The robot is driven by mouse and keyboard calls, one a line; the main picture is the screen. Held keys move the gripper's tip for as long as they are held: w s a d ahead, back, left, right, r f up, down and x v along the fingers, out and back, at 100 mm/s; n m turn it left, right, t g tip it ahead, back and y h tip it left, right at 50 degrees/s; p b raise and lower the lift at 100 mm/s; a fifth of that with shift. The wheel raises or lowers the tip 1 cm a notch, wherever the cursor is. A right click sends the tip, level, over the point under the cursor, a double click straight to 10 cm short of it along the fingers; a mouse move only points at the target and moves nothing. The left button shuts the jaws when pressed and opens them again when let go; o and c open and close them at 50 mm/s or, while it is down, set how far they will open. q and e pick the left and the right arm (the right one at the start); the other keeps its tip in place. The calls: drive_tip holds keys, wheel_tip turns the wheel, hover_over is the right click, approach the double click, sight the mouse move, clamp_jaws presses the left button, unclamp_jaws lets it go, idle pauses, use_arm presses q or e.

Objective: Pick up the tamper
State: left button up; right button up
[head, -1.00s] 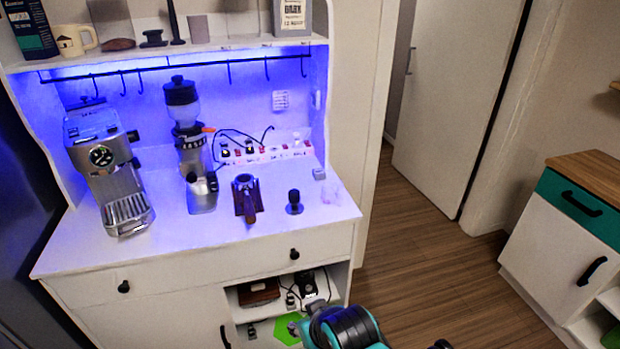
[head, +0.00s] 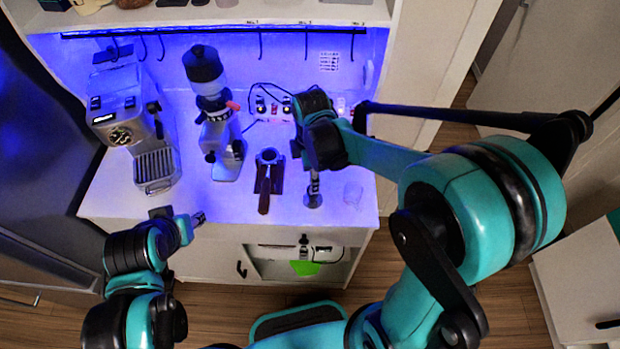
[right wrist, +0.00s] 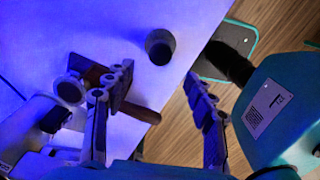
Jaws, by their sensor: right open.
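The tamper stands on the white cabinet top near its front right; its dark round body (right wrist: 160,46) shows in the right wrist view. In the head view only its lower part (head: 313,201) shows, below my right gripper. My right gripper (right wrist: 158,76) is open and empty, its fingers apart, with the tamper just beyond the gap between the tips and not touched. In the head view the right gripper (head: 308,168) hangs over the counter. My left gripper (head: 182,217) is at the counter's front left edge; its jaw state is unclear.
The portafilter (head: 264,190) with its wooden handle lies just left of the tamper, close to one right finger. The grinder (head: 221,145) and espresso machine (head: 130,135) stand farther left. Hooks hang from a rail behind.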

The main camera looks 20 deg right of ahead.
drive_tip(key=b, duration=0.2)
hover_over(315, 201)
drive_tip(key=w, duration=0.1)
drive_tip(key=f, duration=0.7)
drive_tip(key=shift+a+f, duration=0.2)
drive_tip(key=shift+f, duration=0.05)
clamp_jaws()
